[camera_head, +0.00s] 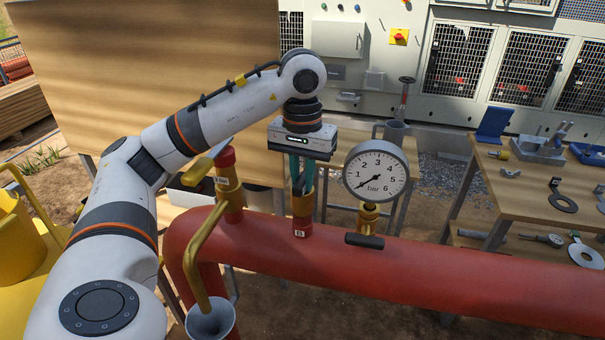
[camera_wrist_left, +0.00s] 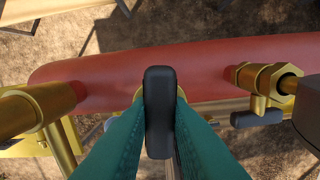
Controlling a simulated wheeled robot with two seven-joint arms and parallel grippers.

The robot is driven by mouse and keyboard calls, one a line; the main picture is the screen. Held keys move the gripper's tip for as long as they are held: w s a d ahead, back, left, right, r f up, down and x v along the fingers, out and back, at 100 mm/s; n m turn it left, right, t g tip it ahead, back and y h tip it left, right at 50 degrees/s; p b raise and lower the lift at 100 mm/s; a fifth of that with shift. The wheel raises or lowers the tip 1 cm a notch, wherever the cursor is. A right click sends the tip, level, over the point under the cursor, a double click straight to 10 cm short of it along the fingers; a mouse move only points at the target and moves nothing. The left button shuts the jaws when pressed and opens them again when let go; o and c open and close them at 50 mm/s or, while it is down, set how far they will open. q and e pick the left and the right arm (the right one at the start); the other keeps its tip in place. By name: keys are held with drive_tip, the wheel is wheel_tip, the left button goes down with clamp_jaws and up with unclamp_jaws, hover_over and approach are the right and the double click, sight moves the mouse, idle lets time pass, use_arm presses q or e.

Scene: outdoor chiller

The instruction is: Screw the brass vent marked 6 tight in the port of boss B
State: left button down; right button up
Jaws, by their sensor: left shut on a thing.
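Boss B (camera_head: 300,229) is a short red stub with a white B label on the red pipe. A brass fitting (camera_head: 302,204) stands upright on top of it. My left gripper (camera_head: 300,184) is directly above the boss, its teal fingers pointing down and shut on the black top piece of the vent (camera_wrist_left: 158,110). The wrist view shows this black bar between the two teal fingers (camera_wrist_left: 160,140), with a little brass showing beside it. No number 6 is readable, and the thread and seat are hidden. My right gripper is not in view.
A pressure gauge (camera_head: 376,171) on a brass valve stands close right of the boss. A red stub (camera_head: 229,184) with a bent brass pipe (camera_head: 200,255) stands left, above a grey cup (camera_head: 212,322). A wooden bench (camera_head: 540,190) with loose parts is at right.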

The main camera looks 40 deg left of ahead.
use_arm(q)
drive_tip(key=m, duration=0.5)
drive_tip(key=shift+f+m, duration=0.15)
drive_tip(key=shift+m, duration=0.15)
drive_tip(key=m, duration=0.3)
drive_tip(key=shift+m, duration=0.4)
drive_tip(key=c, duration=1.3)
unclamp_jaws()
drive_tip(key=shift+o, duration=0.7)
drive_tip(key=shift+f, duration=0.1)
